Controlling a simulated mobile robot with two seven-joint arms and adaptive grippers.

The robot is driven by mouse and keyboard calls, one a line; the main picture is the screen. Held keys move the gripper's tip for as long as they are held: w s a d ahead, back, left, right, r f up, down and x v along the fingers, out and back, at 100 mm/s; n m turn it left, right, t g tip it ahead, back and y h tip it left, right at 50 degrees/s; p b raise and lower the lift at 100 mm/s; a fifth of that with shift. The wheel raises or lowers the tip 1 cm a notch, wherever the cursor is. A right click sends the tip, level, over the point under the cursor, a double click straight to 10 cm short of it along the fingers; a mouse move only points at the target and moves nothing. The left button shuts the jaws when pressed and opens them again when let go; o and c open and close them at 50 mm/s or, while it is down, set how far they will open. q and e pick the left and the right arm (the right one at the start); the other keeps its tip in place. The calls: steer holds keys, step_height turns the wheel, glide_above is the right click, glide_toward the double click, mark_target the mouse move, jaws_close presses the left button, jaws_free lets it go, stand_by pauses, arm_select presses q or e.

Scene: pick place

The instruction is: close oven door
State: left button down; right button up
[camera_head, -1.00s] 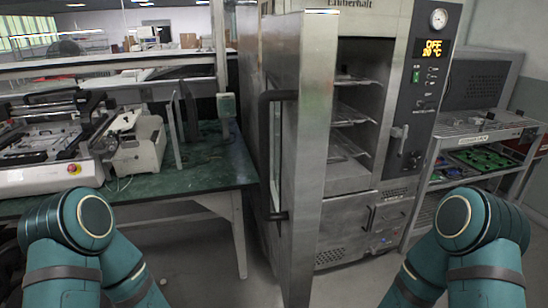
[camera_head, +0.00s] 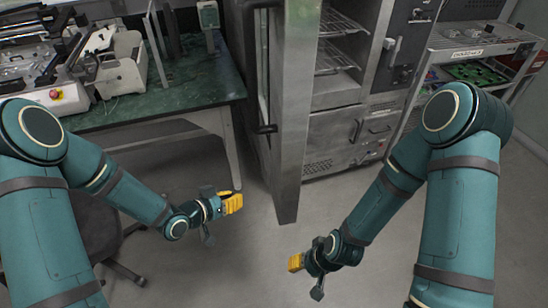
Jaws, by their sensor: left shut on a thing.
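The oven door (camera_head: 291,110) is a tall grey metal panel, swung open and seen nearly edge-on. The oven's chamber with wire racks (camera_head: 338,58) shows to its right. A dark door handle (camera_head: 265,129) is on the door's left side, partly cut off at the top. My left gripper (camera_head: 233,203), with yellow fingers, is low and left of the door, apart from it. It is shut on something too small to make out. My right gripper (camera_head: 295,263) is low in front of the door's foot, also apart; its jaw opening is too small to tell.
A green-topped bench (camera_head: 190,85) with lab devices stands at left, a dark chair (camera_head: 100,225) below it. A metal cart (camera_head: 462,55) with green boards stands right of the oven. The grey floor (camera_head: 225,270) between my arms is clear.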

arm_select(q)
step_height(320, 180, up, 14)
steer(key=s+a+r+m+g+h+p, duration=0.1)
steer(key=s+a+m+g+h+p, duration=0.15)
steer(key=m+g+h, duration=0.7)
steer(key=w+d+m+t+y, duration=0.1)
steer(key=w+d+m+t, duration=0.1)
steer(key=d, duration=1.2)
steer(key=shift+d+f+t, duration=0.15)
steer(key=shift+f+t, duration=0.15)
steer(key=shift+t, duration=0.35)
steer(key=shift+d+b, duration=0.1)
steer(key=shift+b, duration=0.2)
